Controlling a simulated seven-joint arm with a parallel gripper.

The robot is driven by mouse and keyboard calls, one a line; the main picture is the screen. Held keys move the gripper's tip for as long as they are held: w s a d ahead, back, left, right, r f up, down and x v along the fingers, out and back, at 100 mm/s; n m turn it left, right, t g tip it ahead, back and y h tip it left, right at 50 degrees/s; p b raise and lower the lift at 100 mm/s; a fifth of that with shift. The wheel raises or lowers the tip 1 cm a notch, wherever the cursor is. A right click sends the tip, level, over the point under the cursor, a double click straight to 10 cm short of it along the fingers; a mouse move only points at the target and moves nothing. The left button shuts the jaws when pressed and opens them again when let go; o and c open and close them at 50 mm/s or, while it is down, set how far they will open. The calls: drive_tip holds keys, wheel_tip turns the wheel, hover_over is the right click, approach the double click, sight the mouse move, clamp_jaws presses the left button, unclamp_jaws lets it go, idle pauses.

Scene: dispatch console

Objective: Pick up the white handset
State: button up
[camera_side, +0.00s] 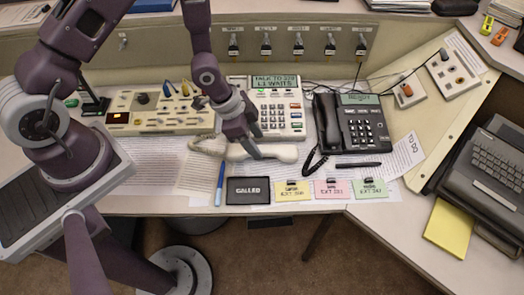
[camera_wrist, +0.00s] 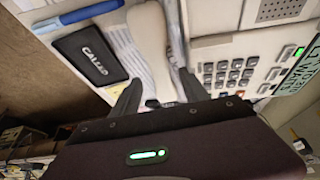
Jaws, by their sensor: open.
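The white handset (camera_side: 281,152) lies flat on the papers in front of the white desk phone (camera_side: 278,108). My gripper (camera_side: 257,147) is open and low over the middle of the handset, with one finger at its near side and the other toward the phone. In the wrist view the handset (camera_wrist: 148,35) runs between the two spread fingers of my gripper (camera_wrist: 158,80). It does not look gripped, and I cannot tell the exact height of the fingertips. The lower part of the handset is hidden by my gripper in the wrist view.
A black phone (camera_side: 360,125) stands to the right. A beige control panel (camera_side: 150,110) is at the left. A blue pen (camera_side: 220,183), a black "CALLED" pad (camera_side: 249,191) and coloured notes (camera_side: 292,190) lie along the front edge. Black cords hang behind the phones.

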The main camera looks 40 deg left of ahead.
sight(261, 148)
drive_tip(key=x, duration=0.4)
drive_tip(key=shift+w, duration=0.15)
drive_tip(key=shift+f, duration=0.2)
drive_tip(key=shift+c, duration=0.2)
clamp_jaws()
